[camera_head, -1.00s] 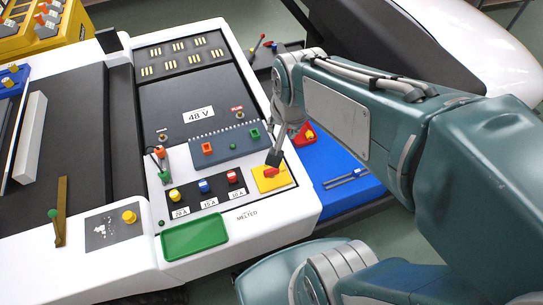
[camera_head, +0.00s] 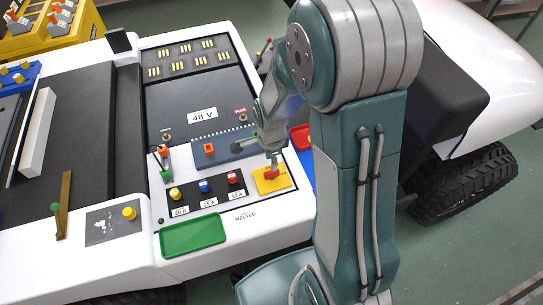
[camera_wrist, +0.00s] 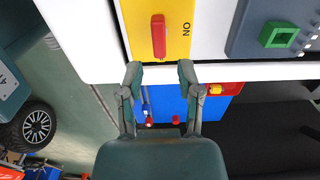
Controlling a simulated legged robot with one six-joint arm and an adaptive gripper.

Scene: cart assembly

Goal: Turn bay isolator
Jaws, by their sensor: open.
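The bay isolator is a red handle (camera_head: 271,174) on a yellow plate (camera_head: 284,182) at the right front of the white cart's panel. In the wrist view the red handle (camera_wrist: 158,35) points up and down the picture, with "ON" printed on the yellow plate (camera_wrist: 179,10) to its right. My gripper (camera_wrist: 160,73) is open and empty, its two fingertips apart just below the handle in that view. In the head view my gripper (camera_head: 272,158) is just above and behind the handle; whether it touches cannot be told.
Left of the isolator are yellow, blue and red fuses (camera_head: 204,186) and a green tray (camera_head: 192,236). Behind it is a grey terminal strip (camera_head: 224,150), with a green square part (camera_wrist: 279,35) in the wrist view. A blue surface (camera_wrist: 170,101) lies beyond the panel edge.

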